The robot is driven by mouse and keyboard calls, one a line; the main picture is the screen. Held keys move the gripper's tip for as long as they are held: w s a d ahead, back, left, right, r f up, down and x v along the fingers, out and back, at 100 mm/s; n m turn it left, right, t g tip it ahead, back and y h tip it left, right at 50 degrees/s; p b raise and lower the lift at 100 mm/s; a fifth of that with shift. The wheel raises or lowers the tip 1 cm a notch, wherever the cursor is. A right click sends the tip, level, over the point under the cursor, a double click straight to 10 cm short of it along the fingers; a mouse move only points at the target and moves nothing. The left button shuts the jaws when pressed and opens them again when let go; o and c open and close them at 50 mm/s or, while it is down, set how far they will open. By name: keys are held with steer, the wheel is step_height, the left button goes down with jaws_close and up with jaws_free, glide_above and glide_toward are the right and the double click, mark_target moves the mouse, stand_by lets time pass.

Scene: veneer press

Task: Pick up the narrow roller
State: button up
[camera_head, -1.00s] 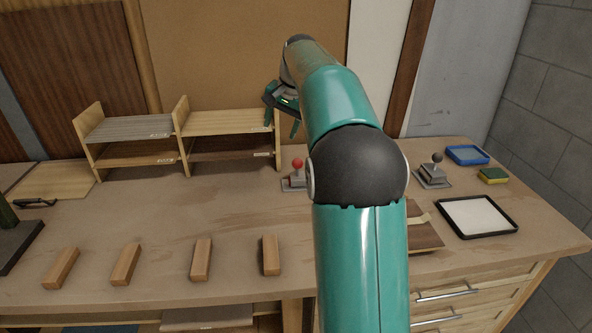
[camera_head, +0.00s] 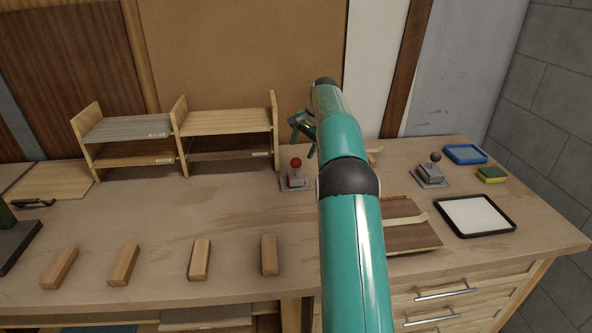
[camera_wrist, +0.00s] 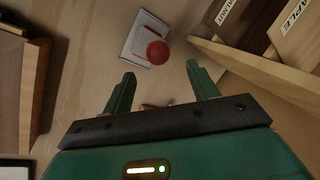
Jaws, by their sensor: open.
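I cannot clearly make out a narrow roller in either current view. A small tan piece (camera_head: 375,153) shows just right of my arm in the head view, mostly hidden by it. A small tan piece (camera_wrist: 155,106) also shows at the inner edge of my gripper in the wrist view, but I cannot tell what it is. My gripper (camera_head: 303,143) is open and above the bench, near the red-knobbed lever (camera_head: 296,174). In the wrist view the two fingers of the gripper (camera_wrist: 160,72) are spread and empty, with the red knob (camera_wrist: 157,52) past the tips.
A wooden shelf rack (camera_head: 181,140) stands left of the gripper. Several wooden blocks (camera_head: 199,260) lie along the front. On the right are a veneer board (camera_head: 411,238), a black-knobbed lever (camera_head: 431,171), a black-rimmed tray (camera_head: 475,216), a blue tray (camera_head: 466,154) and a sponge (camera_head: 491,175).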

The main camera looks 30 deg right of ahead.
mark_target(298, 159)
steer(key=x, duration=0.8)
steer(key=shift+f, duration=0.2)
steer(key=shift+r, duration=0.1)
steer(key=c, duration=1)
